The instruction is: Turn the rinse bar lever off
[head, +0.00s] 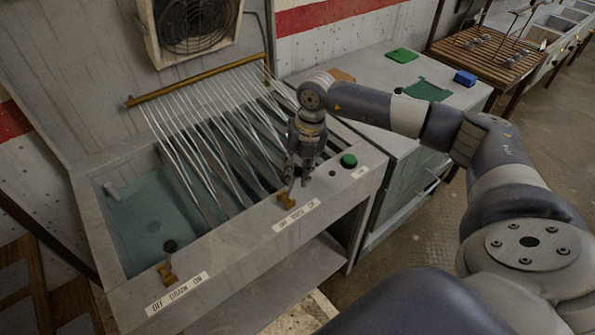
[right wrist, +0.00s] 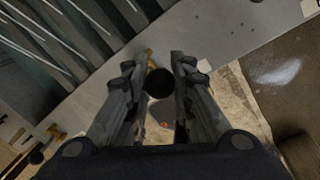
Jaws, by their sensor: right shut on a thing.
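The rinse lever has a brass base (head: 287,201) on the basin's front ledge, beside the "OFF RINSE ON" label (head: 297,215). My right gripper (head: 297,180) points down over this lever and is shut on it. In the right wrist view the lever's black knob (right wrist: 160,84) sits between the two fingers (right wrist: 162,68). In the head view the fingers mostly hide the knob. The brass rinse bar (head: 190,82) runs along the back of the basin, and several streams of water fall from it. My left gripper is not in view.
A second lever with a black knob (head: 170,246) stands at the "OFF DRAIN ON" label (head: 178,293). A green button (head: 348,160) is right of my gripper. A fan (head: 194,22) hangs behind the basin. A counter (head: 455,97) with green and blue items stands at the right.

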